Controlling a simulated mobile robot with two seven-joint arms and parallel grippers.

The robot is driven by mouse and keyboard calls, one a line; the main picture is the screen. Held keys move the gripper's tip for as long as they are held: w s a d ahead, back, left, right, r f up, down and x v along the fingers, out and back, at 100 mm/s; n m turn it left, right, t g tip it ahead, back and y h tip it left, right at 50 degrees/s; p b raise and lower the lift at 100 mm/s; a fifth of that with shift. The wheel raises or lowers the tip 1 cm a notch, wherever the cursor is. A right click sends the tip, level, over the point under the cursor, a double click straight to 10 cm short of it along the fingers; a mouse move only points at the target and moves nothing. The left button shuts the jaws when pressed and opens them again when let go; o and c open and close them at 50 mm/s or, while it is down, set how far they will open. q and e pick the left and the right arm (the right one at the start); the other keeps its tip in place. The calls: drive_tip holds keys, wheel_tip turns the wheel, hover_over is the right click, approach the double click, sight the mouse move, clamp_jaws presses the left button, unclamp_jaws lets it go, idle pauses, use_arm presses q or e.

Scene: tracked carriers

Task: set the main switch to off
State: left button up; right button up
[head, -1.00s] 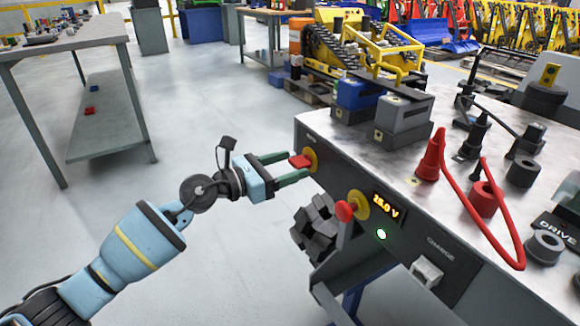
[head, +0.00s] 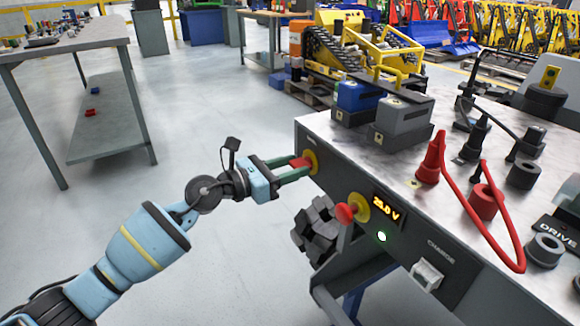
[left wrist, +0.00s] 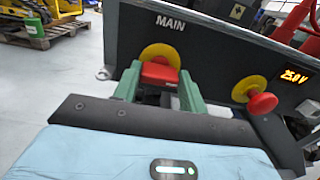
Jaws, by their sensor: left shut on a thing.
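The main switch (head: 300,163) is a red handle on a yellow round plate on the front panel of the bench. In the left wrist view the red switch handle (left wrist: 158,73) sits under the word MAIN, between green fingers. My left gripper (head: 297,170) is shut on the red handle, with a finger on each side of it. The gripper also shows in the left wrist view (left wrist: 158,85). The display (head: 386,206) reads 25.0 V and a green lamp (head: 382,236) is lit below it. My right gripper is not in view.
A red mushroom button (head: 345,212) on a yellow plate sticks out to the right of the switch. Batteries (head: 400,120) and a red cable (head: 450,205) stand on the bench top. Open floor lies left.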

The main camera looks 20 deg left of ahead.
use_arm(q)
drive_tip(key=shift+r+n+p, duration=0.2)
drive_tip(key=shift+n+p, duration=0.9)
drive_tip(key=shift+n, duration=0.1)
drive_tip(key=n+p, duration=0.5)
drive_tip(key=n, duration=0.1)
drive_tip(key=shift+a, duration=0.1)
drive_tip(key=n+p, duration=0.3)
drive_tip(key=n, duration=0.1)
drive_tip(key=shift+f+n, duration=0.1)
drive_tip(key=shift+n, duration=0.3)
drive_tip(key=n+p, duration=0.2)
drive_tip(key=n, duration=0.1)
drive_tip(key=shift+w+f, duration=0.1)
drive_tip(key=shift+f, duration=0.05)
drive_tip(key=shift+f+n, duration=0.1)
drive_tip(key=shift+n, duration=0.6)
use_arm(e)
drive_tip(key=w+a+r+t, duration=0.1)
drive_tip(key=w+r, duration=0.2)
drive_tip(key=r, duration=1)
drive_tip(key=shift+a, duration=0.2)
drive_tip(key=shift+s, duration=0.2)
